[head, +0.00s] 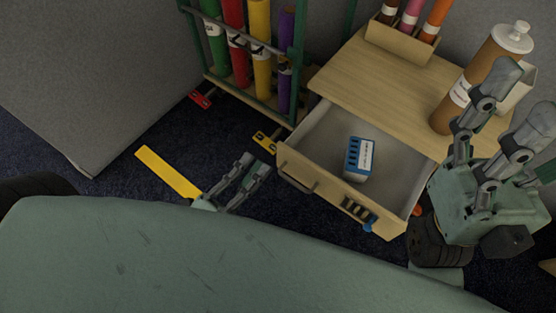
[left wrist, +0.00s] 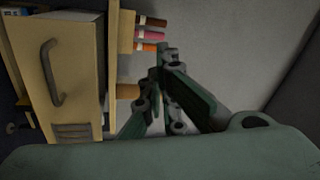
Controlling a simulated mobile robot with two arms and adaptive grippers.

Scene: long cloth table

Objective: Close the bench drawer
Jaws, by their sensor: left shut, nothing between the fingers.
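The bench drawer (head: 333,191) is pulled open from the wooden bench (head: 390,80), and a blue and white box (head: 359,158) lies inside it. The drawer front with its dark handle (head: 299,178) also shows at the left of the left wrist view (left wrist: 75,85). My left gripper (head: 254,164) is shut and empty, just left of the drawer front and apart from it in the head view. Its fingers (left wrist: 160,75) also show in the left wrist view. My right gripper (head: 524,92) is open at the right, beside the bench, with its fingers spread.
A brown bottle with a white cap (head: 484,78) stands on the bench top near my right gripper. A wooden holder (head: 398,45) with coloured rolls is at the back. A green rack (head: 250,95) of coloured rolls stands left of the bench. Yellow strips (head: 168,171) lie on the dark floor.

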